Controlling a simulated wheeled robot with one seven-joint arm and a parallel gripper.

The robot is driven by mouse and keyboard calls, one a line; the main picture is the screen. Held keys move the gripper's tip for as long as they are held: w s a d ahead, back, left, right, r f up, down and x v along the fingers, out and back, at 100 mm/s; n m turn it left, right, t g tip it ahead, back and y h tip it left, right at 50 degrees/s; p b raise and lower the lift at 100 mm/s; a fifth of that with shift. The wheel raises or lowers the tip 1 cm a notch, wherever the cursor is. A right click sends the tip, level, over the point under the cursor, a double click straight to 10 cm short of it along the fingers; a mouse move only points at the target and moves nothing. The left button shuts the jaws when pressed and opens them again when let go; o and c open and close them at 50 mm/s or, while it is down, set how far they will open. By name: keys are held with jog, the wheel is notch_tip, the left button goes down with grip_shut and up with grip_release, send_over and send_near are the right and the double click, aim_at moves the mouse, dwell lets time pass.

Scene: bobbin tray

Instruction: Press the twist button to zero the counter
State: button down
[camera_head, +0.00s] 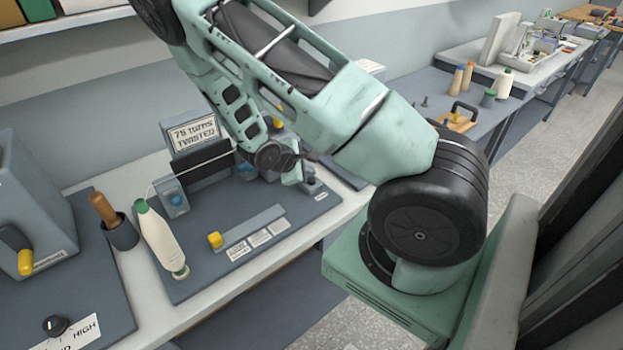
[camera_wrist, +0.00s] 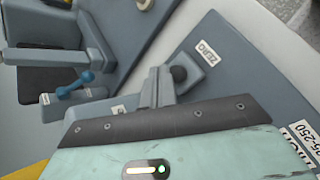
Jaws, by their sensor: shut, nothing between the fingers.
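The dark round button (camera_wrist: 179,73) sits on a grey block beside a ZERO label (camera_wrist: 207,52) in the wrist view. In the head view the same ZERO label (camera_head: 321,196) lies on the grey board, with the dark button (camera_head: 310,179) just behind it. My gripper (camera_wrist: 159,77) is shut and empty. Its fingertips are right beside the button, just left of it in the wrist view; I cannot tell whether they touch it. In the head view my arm hides much of the area around the gripper.
A yellow knob (camera_head: 215,240) sits on a grey bar in front. A blue lever (camera_wrist: 75,85) is left of the fingers in the wrist view.

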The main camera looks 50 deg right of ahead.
jog(key=shift+f, duration=0.2)
jog(key=shift+f+b, duration=0.3)
jog(key=shift+b, duration=0.45)
jog(key=shift+f+b, duration=0.45)
jog(key=shift+b, duration=0.2)
dwell(0.7)
jog(key=shift+r, duration=0.15)
jog(key=shift+r+p, duration=0.5)
jog(key=shift+r, duration=0.3)
jog(key=shift+r+p, duration=1.6)
jog(key=shift+r, duration=0.95)
